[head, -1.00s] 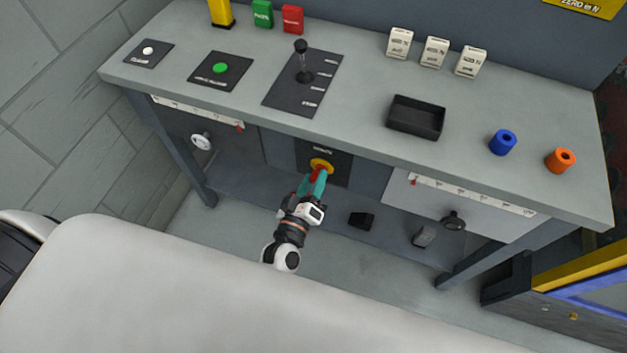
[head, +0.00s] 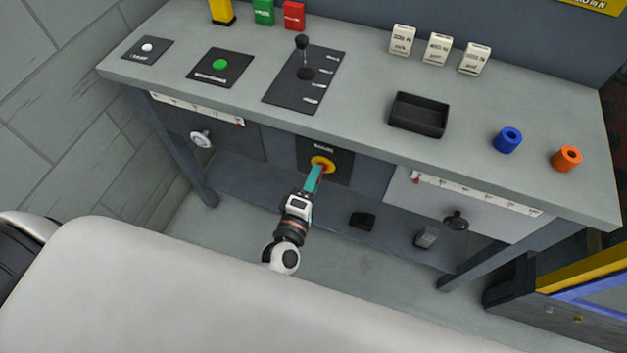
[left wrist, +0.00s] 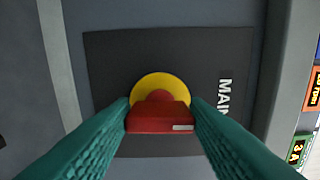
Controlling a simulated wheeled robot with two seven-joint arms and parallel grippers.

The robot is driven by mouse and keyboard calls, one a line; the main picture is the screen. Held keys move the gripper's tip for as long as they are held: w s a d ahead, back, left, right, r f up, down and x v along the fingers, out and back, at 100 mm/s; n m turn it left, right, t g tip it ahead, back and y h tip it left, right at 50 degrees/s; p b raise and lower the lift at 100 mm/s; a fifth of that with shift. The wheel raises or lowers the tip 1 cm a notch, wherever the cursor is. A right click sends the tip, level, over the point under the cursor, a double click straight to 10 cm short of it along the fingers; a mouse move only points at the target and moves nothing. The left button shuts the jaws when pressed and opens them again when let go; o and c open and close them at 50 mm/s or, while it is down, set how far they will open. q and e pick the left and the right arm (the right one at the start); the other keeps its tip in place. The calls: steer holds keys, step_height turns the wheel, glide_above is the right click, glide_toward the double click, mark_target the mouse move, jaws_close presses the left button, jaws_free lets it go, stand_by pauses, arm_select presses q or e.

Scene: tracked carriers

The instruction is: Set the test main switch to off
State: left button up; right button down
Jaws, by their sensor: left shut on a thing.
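The main switch is a red handle (left wrist: 158,117) on a yellow round disc (left wrist: 160,87), mounted on a dark plate (left wrist: 110,65) lettered "MAIN". In the head view the yellow disc (head: 322,162) shows on the front of the bench, below the worktop. My left gripper (head: 316,178) reaches up to it; in the left wrist view its two teal fingers (left wrist: 160,118) are shut on the red handle, one on each side. A small pale mark lies on the handle's near face, right of its middle. My right gripper does not show.
The grey worktop (head: 365,140) overhangs the switch. A black lever (head: 304,58), a green button (head: 219,65), a black tray (head: 417,115) and blue (head: 508,140) and orange (head: 566,158) cylinders stand on it.

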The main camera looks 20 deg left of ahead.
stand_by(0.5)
arm_select(q)
steer(key=o, duration=1)
steer(key=s, duration=0.8)
steer(key=s+b, duration=0.1)
steer(key=s, duration=0.3)
steer(key=shift+a, duration=0.25)
